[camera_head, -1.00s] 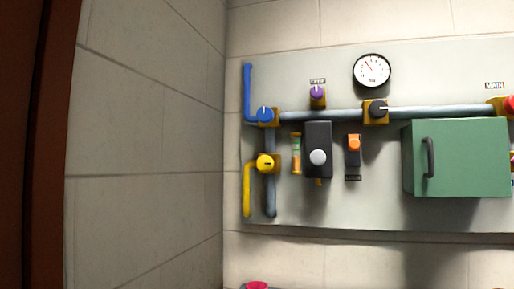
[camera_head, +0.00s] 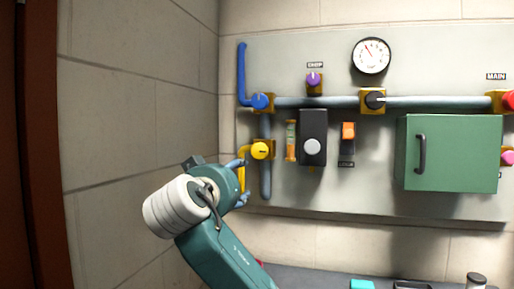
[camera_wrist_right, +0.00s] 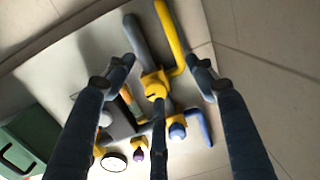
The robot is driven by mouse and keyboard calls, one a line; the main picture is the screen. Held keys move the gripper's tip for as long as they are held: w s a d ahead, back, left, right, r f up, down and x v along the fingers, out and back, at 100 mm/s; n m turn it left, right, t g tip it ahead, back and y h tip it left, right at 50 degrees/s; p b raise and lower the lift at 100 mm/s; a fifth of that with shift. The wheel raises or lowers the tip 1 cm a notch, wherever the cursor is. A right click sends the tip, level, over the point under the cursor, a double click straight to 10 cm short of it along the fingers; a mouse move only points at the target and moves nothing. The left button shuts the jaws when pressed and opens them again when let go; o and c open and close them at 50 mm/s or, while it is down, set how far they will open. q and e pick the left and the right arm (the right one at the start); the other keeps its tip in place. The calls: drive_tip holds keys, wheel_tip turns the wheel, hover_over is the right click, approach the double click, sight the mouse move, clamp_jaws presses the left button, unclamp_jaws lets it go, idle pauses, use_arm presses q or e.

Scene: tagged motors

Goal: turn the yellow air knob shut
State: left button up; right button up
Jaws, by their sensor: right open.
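The yellow air knob (camera_head: 260,150) sits on a brass-coloured valve body on the wall panel, where a yellow pipe (camera_wrist_right: 172,38) meets a grey one. A short dark mark on it looks about level in the head view. My right gripper (camera_head: 241,182) is in front of the panel, just below and left of the knob in the head view. In the right wrist view the gripper (camera_wrist_right: 159,66) is open, its fingers spread around the line to the knob (camera_wrist_right: 155,91), with nothing between them. I cannot tell whether any finger touches it. My left gripper is not in view.
A blue knob (camera_head: 261,101) is just above on the same piping. A dark box with a white knob (camera_head: 312,146), an orange switch (camera_head: 348,131) and a green cabinet (camera_head: 455,152) are to the right. A grey surface (camera_head: 315,277) with small items lies below.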

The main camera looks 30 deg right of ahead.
drive_tip(key=m+h, duration=0.1)
drive_tip(key=m, duration=0.1)
approach(259, 149)
drive_tip(key=p+x, duration=0.6)
drive_tip(key=x, duration=0.2)
drive_tip(key=shift+w+d, duration=0.2)
drive_tip(key=shift+d, duration=0.05)
drive_tip(key=shift+w+d, duration=0.15)
drive_tip(key=shift+w+d+f, duration=0.1)
drive_tip(key=shift+w+f, duration=0.05)
drive_tip(key=shift+w, duration=0.1)
drive_tip(key=c, duration=1.1)
